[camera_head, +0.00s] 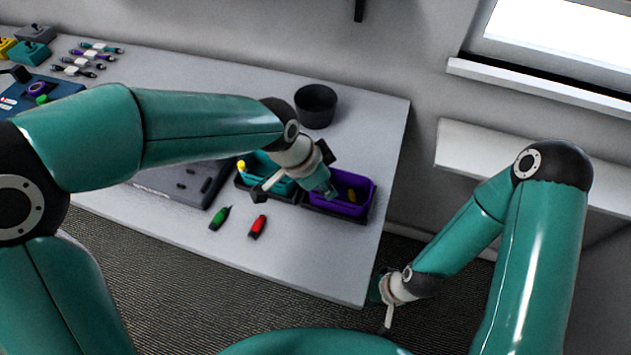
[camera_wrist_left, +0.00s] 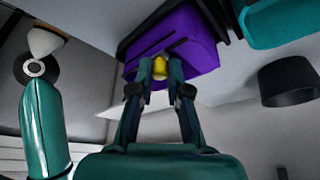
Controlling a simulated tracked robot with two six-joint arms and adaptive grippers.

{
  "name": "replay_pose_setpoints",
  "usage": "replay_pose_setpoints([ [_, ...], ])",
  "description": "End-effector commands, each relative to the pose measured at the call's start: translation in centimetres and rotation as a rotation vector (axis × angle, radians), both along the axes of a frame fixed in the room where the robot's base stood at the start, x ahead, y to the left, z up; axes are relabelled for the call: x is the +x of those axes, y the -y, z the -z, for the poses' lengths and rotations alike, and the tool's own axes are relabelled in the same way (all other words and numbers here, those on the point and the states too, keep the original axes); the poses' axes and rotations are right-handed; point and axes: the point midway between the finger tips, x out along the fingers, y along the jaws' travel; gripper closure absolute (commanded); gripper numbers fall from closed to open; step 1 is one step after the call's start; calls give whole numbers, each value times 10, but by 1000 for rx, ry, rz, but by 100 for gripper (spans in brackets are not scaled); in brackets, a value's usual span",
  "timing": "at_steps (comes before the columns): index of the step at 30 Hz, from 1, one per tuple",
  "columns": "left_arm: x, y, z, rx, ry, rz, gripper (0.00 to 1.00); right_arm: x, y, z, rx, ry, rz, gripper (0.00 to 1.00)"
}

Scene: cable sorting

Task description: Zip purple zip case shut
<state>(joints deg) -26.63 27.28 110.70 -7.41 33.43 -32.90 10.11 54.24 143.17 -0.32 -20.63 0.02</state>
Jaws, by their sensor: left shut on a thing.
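The purple zip case (camera_head: 368,186) sits near the table's right end, and its top looks open in the head view. A small yellow thing shows inside it there. The case also fills the upper middle of the left wrist view (camera_wrist_left: 178,38), with dark lines across it. My left gripper (camera_head: 331,191) is at the case's left side. In the left wrist view its fingertips (camera_wrist_left: 159,70) are shut on a small yellow piece (camera_wrist_left: 159,66) against the case; I cannot tell whether this is the zip pull. My right gripper (camera_head: 388,316) hangs beyond the table's right edge, its fingers unclear.
A teal case (camera_head: 256,165) stands left of the purple one, partly behind my left arm. A black cup (camera_head: 316,106) stands behind. A green tool (camera_head: 219,219) and a red tool (camera_head: 258,227) lie in front. Several cables (camera_head: 88,56) lie at far left. The front right table is clear.

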Motion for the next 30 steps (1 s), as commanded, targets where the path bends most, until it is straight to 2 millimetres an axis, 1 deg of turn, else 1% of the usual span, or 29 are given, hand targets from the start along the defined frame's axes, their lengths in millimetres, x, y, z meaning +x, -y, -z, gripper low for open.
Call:
replay_pose_setpoints([
  [1,-4,14,2,-1,4,7,100,0,0,5,0,0,0,58],
  [3,-10,30,1,-1,4,8,100,0,0,8,0,0,0,58],
  [7,-17,53,1,-1,4,4,100,0,0,11,0,0,0,58],
  [10,-20,60,0,-2,4,1,100,0,0,11,0,0,0,58],
  [18,-21,60,-1,-2,3,-1,100,0,0,11,0,0,0,58],
  [19,-21,60,-1,-2,3,-1,81,0,0,11,0,0,0,58],
  [23,-21,60,-1,-1,3,-1,59,0,0,11,0,0,0,58],
  [30,-21,59,0,-2,1,-1,58,0,0,11,0,0,0,58],
])
